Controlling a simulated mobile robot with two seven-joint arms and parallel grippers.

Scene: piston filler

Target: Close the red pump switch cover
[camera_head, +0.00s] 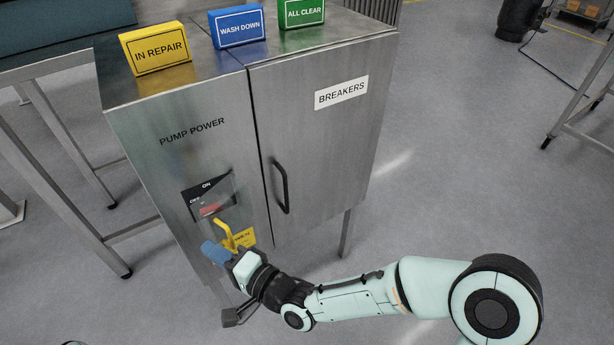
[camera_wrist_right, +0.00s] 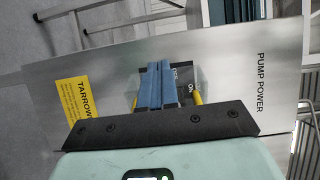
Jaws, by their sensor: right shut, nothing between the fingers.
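The pump switch panel (camera_head: 194,192) is a small black plate with ON and OFF marks on the cabinet's left face, under the words PUMP POWER. A red switch part (camera_head: 210,209) shows at its lower edge. A clear, see-through cover (camera_head: 236,190) seems to stand out in front of it; its exact angle is hard to tell. My right gripper (camera_head: 214,252) is shut and empty, with blue fingers below the panel. In the wrist view the blue fingers (camera_wrist_right: 166,86) hide most of the switch. My left gripper is not in view.
The metal cabinet (camera_head: 330,135) has a BREAKERS door with a black handle (camera_head: 280,187). Yellow (camera_head: 155,48), blue (camera_head: 238,27) and green (camera_head: 302,12) sign blocks stand on top. A yellow label (camera_head: 244,238) is beside the gripper. Open floor lies to the right.

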